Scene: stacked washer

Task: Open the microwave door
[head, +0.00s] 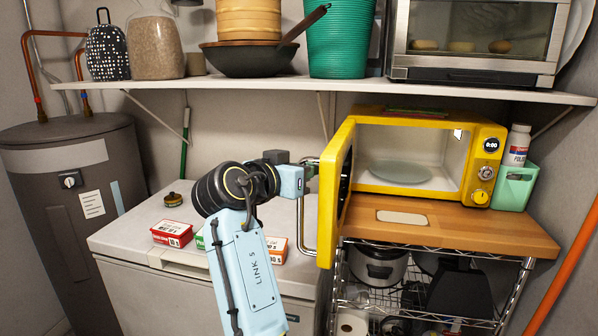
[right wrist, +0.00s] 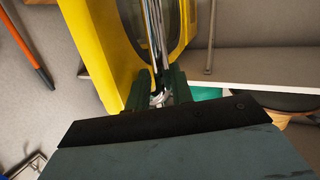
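The yellow microwave (head: 430,118) stands on the wooden top of a wire rack at the right. Its door (head: 331,214) stands wide open, swung out from the left side toward me, and the lit inside with a glass plate (head: 400,172) shows. The silver door handle (head: 302,232) is on the door's left-facing side. My right gripper (head: 309,166) is at the upper part of the handle. In the right wrist view its dark fingers (right wrist: 158,92) lie on both sides of the handle bar (right wrist: 157,40), closed around it. My left gripper is not in view.
A wooden board (head: 480,228) tops the wire rack. A white chest (head: 140,235) with small boxes stands left of the door. A shelf (head: 300,91) holding a wok and a green basket runs above. A mint holder (head: 513,187) stands right of the microwave.

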